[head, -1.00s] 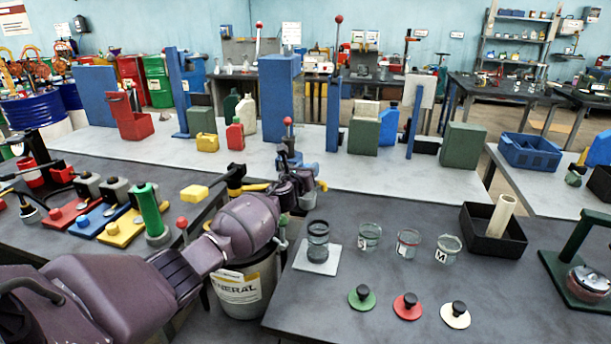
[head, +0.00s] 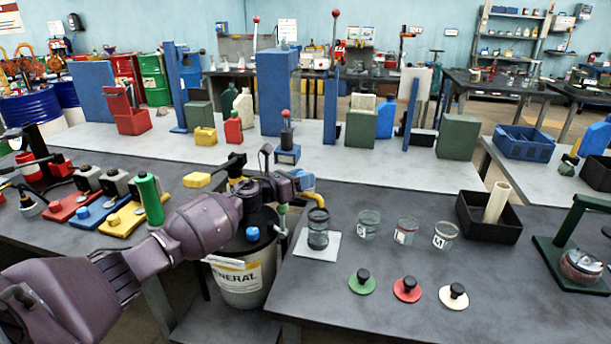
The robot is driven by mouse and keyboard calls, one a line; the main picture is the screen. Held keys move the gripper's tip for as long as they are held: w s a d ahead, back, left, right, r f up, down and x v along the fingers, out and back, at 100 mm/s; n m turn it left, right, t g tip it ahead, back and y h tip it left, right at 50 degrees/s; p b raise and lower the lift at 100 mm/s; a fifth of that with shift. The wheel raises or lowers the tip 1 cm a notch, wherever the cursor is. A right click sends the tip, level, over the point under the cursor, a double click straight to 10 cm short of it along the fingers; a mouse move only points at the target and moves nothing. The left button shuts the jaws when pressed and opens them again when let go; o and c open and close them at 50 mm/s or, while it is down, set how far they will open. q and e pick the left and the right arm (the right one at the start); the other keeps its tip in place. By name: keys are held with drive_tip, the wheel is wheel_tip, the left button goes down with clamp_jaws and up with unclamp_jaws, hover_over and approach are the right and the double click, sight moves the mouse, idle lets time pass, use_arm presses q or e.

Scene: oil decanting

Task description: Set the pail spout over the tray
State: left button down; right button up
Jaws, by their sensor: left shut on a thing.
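The pail (head: 243,284) is a pale metal bucket with a dark lid, a blue cap and a label ending in "NERAL". It stands low in the gap between the tables. A yellow curved spout (head: 309,193) shows above its right side, bending downward at its right end. My left gripper (head: 290,186) is shut beside the spout; my own links hide the exact grip. In the picture the spout's end lies just above a glass jar (head: 318,238) on a white plate; I cannot tell the depth between them. A black tray (head: 480,236) stands further right. My right gripper is out of view.
Several glass jars (head: 368,224) stand right of the white plate (head: 303,243). Green, red and cream lids (head: 361,286) lie in front. A green stand (head: 560,262) is far right.

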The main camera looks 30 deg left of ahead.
use_arm(q)
drive_tip(key=shift+s+m+h, duration=0.3)
drive_tip(key=shift+s+h, duration=0.1)
drive_tip(key=shift+d, duration=0.1)
drive_tip(key=c, duration=1.1)
unclamp_jaws()
drive_tip(key=o, duration=0.4)
drive_tip(key=shift+s, duration=0.2)
drive_tip(key=shift+w, duration=0.1)
